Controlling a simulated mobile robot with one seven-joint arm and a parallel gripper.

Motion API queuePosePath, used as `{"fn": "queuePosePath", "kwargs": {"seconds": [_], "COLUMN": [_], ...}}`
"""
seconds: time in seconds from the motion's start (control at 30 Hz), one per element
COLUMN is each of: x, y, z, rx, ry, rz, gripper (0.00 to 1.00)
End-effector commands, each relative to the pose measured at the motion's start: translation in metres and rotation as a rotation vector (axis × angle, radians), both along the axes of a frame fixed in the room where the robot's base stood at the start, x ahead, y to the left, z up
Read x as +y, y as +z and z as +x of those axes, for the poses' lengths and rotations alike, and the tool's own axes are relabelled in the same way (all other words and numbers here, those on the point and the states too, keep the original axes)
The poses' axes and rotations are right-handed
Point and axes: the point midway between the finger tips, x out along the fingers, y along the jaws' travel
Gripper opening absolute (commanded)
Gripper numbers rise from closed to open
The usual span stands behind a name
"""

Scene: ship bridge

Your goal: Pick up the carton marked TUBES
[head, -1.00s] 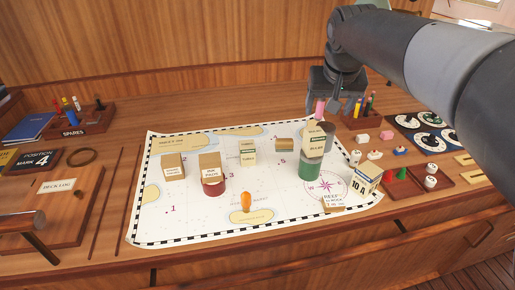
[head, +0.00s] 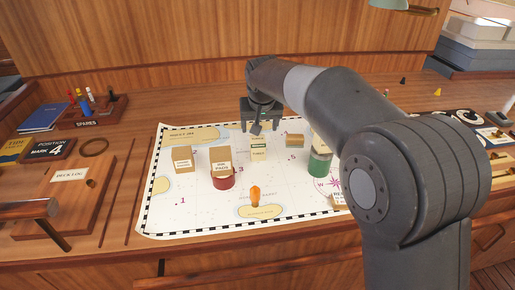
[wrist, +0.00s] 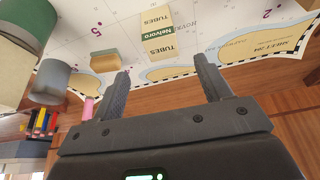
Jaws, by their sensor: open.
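The TUBES carton (head: 259,150), cream with a dark green Nelvoro band, stands on the chart (head: 190,212) near its back middle. It also shows in the wrist view (wrist: 158,34), beyond my fingertips and roughly in line with the gap between them. My gripper (head: 258,128) is open and empty, above and behind the carton in the head view. Its two fingers show apart in the wrist view (wrist: 161,64). They do not appear to touch the carton.
A small tan block (head: 294,140) lies right of the carton. A green canister (head: 319,164) stands farther right, partly hidden by my arm. An orange object (head: 255,197) stands in front.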

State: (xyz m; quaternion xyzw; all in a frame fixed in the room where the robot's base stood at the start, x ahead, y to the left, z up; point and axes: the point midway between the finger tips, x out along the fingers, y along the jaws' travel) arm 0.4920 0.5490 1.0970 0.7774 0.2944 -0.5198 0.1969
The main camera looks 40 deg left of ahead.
Motion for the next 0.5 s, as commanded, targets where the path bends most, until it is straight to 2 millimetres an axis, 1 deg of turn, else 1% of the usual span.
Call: {"fn": "queuePosePath", "kwargs": {"seconds": [0.03, 0.27, 0.4, 0.5], "x": [0.0, 0.004, 0.01, 0.014], "y": [-0.011, -0.035, -0.056, -0.068], "z": [0.0, 0.004, 0.011, 0.015], "rx": [0.002, 0.001, 0.001, 0.001], "ry": [0.001, 0.0, 0.0, 0.0], "rz": [-0.002, -0.001, -0.001, -0.001], "gripper": [0.71, 0.71, 0.71, 0.71]}}
